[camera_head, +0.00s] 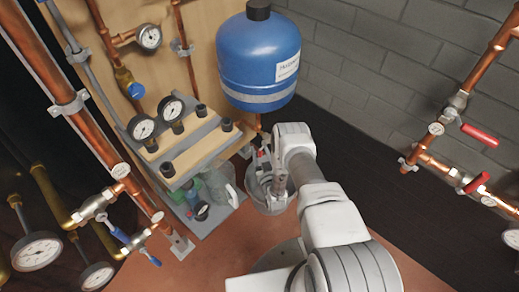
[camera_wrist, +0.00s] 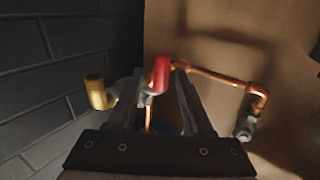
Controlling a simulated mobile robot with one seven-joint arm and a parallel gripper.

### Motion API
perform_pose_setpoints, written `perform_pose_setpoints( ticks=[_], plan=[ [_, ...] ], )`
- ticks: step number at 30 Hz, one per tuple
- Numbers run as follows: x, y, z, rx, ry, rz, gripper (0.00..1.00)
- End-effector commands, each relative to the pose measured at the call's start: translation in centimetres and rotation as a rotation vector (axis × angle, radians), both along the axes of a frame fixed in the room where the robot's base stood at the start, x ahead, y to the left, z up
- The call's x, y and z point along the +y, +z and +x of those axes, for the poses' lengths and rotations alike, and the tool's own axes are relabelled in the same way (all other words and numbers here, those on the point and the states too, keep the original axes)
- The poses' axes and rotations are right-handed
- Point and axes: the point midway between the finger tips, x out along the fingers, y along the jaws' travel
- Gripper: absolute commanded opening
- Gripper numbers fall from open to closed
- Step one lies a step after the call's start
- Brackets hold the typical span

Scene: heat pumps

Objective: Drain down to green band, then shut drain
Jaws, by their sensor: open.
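In the wrist view a small valve with a red handle (camera_wrist: 161,74) shows between and beyond the fingertips of my gripper (camera_wrist: 158,92). A brass outlet (camera_wrist: 97,92) sticks out to its left, and a copper pipe runs off to its right. My gripper is open, with no object clearly clamped; I cannot tell whether a finger touches the handle. In the head view my gripper (camera_head: 276,182) points down below the blue tank (camera_head: 258,58), and my wrist partly hides the valve. Pressure gauges (camera_head: 142,127) sit on the shelf at left; no green band can be made out.
A grey bucket (camera_head: 267,205) stands on the floor under my gripper. A shelf unit (camera_head: 195,150) with bottles below is close on the left. Copper pipes with red lever valves (camera_head: 479,135) line the right wall. Dark floor between them is clear.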

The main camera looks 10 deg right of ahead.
Motion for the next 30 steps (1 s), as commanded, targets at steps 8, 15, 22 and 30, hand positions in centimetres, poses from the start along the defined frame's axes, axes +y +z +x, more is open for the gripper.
perform_pose_setpoints(
  ticks=[8, 15, 22, 30],
  plan=[
    [0.00, 0.00, -0.01, 0.000, 0.000, 0.000, 0.49],
    [0.00, 0.00, -0.01, 0.000, 0.000, 0.000, 0.06],
    [0.01, 0.00, 0.00, 0.000, 0.000, 0.000, 0.00],
    [-0.02, 0.19, -0.10, 0.030, 0.002, -0.021, 0.00]
  ],
)
